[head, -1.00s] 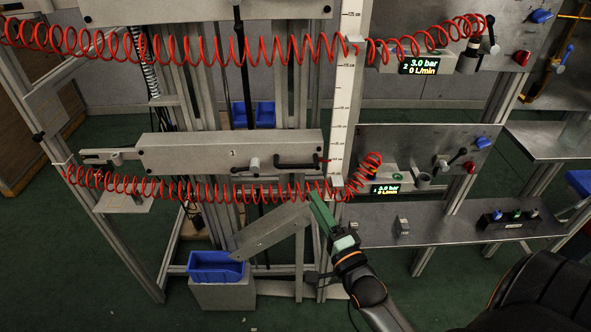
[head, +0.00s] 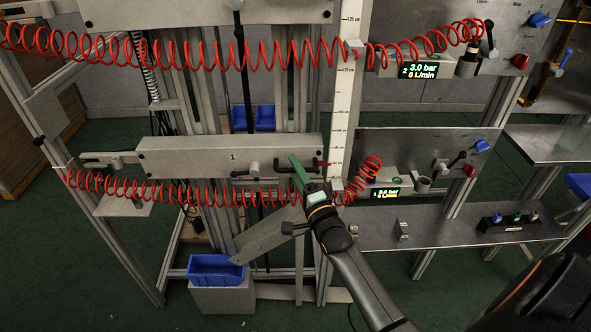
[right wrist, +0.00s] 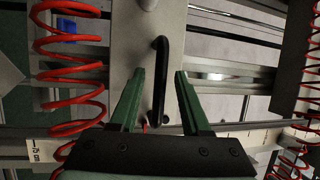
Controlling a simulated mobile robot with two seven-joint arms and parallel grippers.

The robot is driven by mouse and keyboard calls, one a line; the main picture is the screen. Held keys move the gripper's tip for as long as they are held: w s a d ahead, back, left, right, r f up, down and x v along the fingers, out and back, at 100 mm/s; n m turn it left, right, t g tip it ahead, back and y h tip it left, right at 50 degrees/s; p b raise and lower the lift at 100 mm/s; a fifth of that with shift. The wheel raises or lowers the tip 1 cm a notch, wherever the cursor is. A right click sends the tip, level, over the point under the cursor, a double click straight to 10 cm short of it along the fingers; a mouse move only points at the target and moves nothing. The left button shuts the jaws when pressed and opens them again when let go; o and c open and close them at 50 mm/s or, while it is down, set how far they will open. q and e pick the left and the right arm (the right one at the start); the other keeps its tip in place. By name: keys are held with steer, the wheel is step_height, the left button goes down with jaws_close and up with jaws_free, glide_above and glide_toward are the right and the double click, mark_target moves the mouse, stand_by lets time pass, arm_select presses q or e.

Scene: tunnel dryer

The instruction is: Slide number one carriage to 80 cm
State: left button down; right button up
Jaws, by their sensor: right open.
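The number one carriage (head: 190,158) is a long grey box marked 1, on the vertical rails at the left of the head view. Its black bar handle (right wrist: 160,75) stands upright in the right wrist view. My right gripper (head: 297,163) is in front of the carriage's right end, over the handle area. In the right wrist view its green fingers (right wrist: 159,72) are open, one on each side of the handle, with gaps to it. How deep the handle lies between them I cannot tell. A white scale (head: 346,90) with cm marks stands right of the carriage. My left gripper is not in view.
A red coiled hose (head: 130,192) hangs below the carriage. The number two carriage (head: 200,10) is above it, with another red hose (head: 130,48). A grey shelf (head: 445,228) with a button box (head: 508,220) is at the right. A blue bin (head: 215,269) stands below.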

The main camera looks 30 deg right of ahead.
steer(key=shift+w, duration=0.1)
steer(key=shift+c, duration=0.4)
jaws_close()
stand_by(1.0)
